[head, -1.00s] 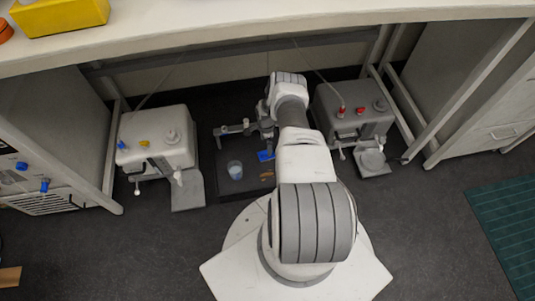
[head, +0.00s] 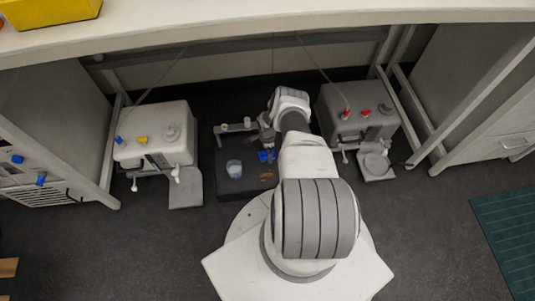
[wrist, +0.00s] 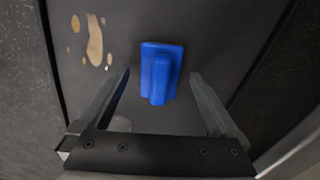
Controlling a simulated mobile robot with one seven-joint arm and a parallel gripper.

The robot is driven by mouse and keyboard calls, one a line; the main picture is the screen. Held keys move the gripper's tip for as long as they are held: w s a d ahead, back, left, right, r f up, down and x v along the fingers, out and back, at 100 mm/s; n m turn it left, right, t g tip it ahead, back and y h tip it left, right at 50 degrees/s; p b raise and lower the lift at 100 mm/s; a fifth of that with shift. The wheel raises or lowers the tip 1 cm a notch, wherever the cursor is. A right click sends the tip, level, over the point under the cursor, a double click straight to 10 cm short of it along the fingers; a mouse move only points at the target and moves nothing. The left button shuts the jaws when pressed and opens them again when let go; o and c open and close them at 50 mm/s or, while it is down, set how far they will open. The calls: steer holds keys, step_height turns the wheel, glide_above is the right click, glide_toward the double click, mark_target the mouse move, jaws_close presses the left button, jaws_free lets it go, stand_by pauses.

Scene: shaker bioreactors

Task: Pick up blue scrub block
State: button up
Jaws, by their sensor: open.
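The blue scrub block (wrist: 160,72) lies on a dark mat (wrist: 210,25) in the wrist view, with a narrower raised grip on its top. In the head view the block (head: 263,156) shows as a small blue patch, partly hidden by my gripper. My gripper (wrist: 160,78) is open and empty. In the wrist view its two fingers point toward the block, one on each side, with gaps between them and the block. I cannot tell how far above the mat the fingertips are. The head view shows my gripper (head: 267,140) over the mat, with the fingertips unclear.
Brown stains (wrist: 94,40) mark the mat left of the block. A clear beaker (head: 234,169) stands on the mat to the left. White-grey machines stand left (head: 153,135) and right (head: 357,115) of the mat. A bench top (head: 250,25) overhangs behind.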

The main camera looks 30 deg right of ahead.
steer(key=c, duration=1.5)
steer(key=shift+o, duration=0.2)
steer(key=shift+r, duration=0.1)
steer(key=shift+r+p, duration=0.45)
steer(key=shift+r, duration=0.1)
steer(key=r, duration=0.1)
steer(key=r+p, duration=0.2)
steer(key=shift+s+d+r, duration=0.15)
steer(key=shift+d+r, duration=0.1)
steer(key=shift+r, duration=0.15)
steer(key=s+d+r+p, duration=0.3)
steer(key=s+d+r, duration=0.3)
steer(key=d, duration=0.3)
steer(key=shift+d, duration=0.1)
